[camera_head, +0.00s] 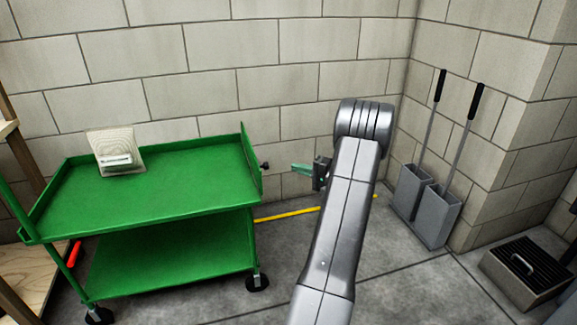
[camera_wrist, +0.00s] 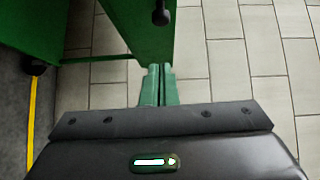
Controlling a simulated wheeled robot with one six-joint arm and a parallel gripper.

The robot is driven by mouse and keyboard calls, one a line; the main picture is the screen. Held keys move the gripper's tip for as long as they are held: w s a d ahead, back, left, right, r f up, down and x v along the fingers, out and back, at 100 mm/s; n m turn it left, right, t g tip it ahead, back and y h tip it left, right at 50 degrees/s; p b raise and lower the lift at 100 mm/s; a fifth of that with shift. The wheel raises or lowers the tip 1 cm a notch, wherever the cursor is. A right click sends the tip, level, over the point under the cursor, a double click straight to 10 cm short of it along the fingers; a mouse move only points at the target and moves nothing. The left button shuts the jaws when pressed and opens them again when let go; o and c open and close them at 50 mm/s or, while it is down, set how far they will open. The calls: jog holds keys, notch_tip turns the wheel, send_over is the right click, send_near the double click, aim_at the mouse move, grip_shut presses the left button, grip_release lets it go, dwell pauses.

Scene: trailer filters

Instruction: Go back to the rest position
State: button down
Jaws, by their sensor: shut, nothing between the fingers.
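My gripper (camera_head: 301,169) shows in the head view just right of the green cart, with its green fingers pointing left toward the cart's end. In the wrist view my gripper (camera_wrist: 158,72) has its two green fingers side by side, shut with nothing between them. My grey arm rises from the bottom of the head view and partly hides the floor and wall behind it. The gripper is apart from the cart (camera_head: 190,170) in the head view, and the cart's green end panel (camera_wrist: 150,25) lies beyond the fingertips in the wrist view.
A pale square item (camera_head: 116,151) sits on the cart's top shelf. Two long-handled grey dustpans (camera_head: 437,215) stand in the corner at right. A dark box with a handle (camera_head: 525,268) lies on the floor at far right. A wooden shelf (camera_head: 30,275) stands at left.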

jog(key=p+v, duration=0.1)
jog(key=v, duration=0.5)
jog(key=shift+s+d, duration=0.2)
jog(key=shift+s, duration=0.05)
jog(key=shift+a, duration=0.1)
